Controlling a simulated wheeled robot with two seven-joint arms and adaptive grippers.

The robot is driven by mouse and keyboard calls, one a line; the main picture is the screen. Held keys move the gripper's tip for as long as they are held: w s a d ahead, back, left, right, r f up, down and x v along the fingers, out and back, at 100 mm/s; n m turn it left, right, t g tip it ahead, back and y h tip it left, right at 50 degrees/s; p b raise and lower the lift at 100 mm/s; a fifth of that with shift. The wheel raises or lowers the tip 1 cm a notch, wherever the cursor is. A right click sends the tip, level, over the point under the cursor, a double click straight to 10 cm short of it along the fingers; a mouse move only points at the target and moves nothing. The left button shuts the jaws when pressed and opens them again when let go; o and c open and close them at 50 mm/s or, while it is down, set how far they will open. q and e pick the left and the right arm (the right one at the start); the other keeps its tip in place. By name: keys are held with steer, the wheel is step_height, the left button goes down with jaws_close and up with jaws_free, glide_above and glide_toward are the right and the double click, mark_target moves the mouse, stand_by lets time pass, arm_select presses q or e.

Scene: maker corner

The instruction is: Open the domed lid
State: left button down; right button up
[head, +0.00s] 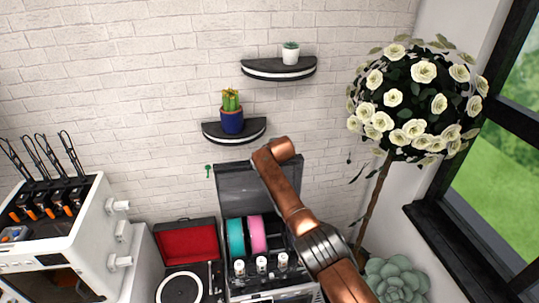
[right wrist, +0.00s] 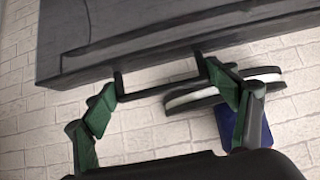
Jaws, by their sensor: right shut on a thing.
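The domed lid (head: 240,190) is dark grey and stands raised, near upright, at the back of a machine (head: 262,292) in the head view. A teal spool (head: 235,238) and a pink spool (head: 257,234) show in the open space below it. In the right wrist view the lid (right wrist: 170,35) fills the top. My right gripper (right wrist: 161,91) has its green fingers at both ends of the lid's thin dark handle (right wrist: 158,89), shut on it. In the head view my right arm reaches to the lid and its gripper is mostly hidden. My left gripper is out of view.
A record player with a red-lined lid (head: 187,243) and a white machine (head: 80,235) stand to the left. Shelves with a blue cactus pot (head: 232,121) and a small white pot (head: 290,56) hang above. A rose tree (head: 415,100) and succulent (head: 396,281) are on the right.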

steer(key=shift+w+a+r, duration=0.1)
steer(key=shift+r, duration=0.35)
steer(key=o, duration=1.6)
steer(key=shift+s, duration=0.2)
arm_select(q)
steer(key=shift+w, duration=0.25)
arm_select(e)
steer(key=shift+o, duration=0.4)
steer(key=shift+f, duration=0.2)
steer(key=shift+s+a+r, duration=0.15)
steer(key=shift+s+r, duration=0.15)
steer(key=shift+s, duration=0.2)
steer(key=shift+s+d+r, duration=0.35)
steer(key=shift+s+r, duration=0.05)
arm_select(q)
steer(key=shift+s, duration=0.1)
arm_select(e)
steer(key=v, duration=0.9)
steer(key=shift+s+d+r, duration=0.15)
steer(key=shift+s+d, duration=0.05)
steer(key=shift+d, duration=0.05)
